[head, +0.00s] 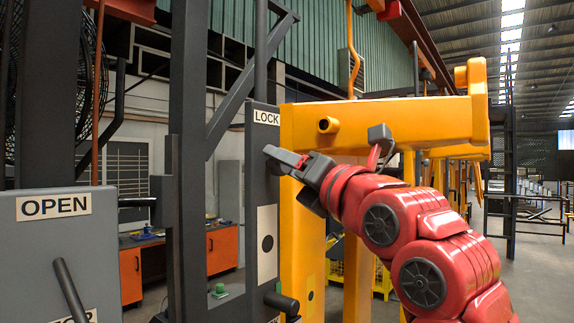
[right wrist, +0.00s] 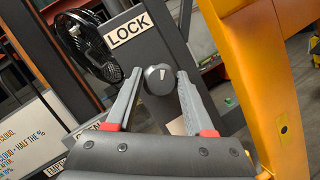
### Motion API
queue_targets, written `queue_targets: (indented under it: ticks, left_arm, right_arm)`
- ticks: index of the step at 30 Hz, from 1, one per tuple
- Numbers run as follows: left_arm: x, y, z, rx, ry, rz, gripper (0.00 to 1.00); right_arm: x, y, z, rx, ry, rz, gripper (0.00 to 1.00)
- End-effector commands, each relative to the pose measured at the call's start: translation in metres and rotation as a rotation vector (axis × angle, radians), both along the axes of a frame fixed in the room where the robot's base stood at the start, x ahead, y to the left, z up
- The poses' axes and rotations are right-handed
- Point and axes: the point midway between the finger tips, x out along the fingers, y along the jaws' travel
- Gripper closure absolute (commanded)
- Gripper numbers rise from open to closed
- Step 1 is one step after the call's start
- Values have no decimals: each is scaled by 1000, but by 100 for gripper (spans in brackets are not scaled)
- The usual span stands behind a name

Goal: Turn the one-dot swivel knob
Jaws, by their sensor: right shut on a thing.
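A dark grey post (head: 262,170) carries a LOCK label (head: 266,117) at its top and a white plate with one black dot (head: 266,243) lower down. In the right wrist view a round dark swivel knob (right wrist: 158,79) with a pale pointer mark sits below the LOCK label. My right gripper (head: 273,156) reaches the post between label and plate. In the right wrist view its two fingers (right wrist: 158,88) are on either side of the knob, shut on it. The gripper hides this knob in the head view. My left gripper is not in view.
A dark cylindrical knob or handle (head: 282,303) sticks out below the dot plate. A grey box marked OPEN (head: 54,240) with a lever (head: 70,290) stands at left. A yellow frame (head: 385,122) stands close behind my right arm.

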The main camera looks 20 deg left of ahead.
Motion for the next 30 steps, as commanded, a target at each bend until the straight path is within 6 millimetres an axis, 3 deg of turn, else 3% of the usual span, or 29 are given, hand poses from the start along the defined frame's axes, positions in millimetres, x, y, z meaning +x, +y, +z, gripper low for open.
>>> queue_targets:
  ticks: [18,30]
  left_arm:
    - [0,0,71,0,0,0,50]
    - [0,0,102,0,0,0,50]
  right_arm:
    - [-1,1,8,194,546,1,100]
    - [0,1,6,293,817,-1,100]
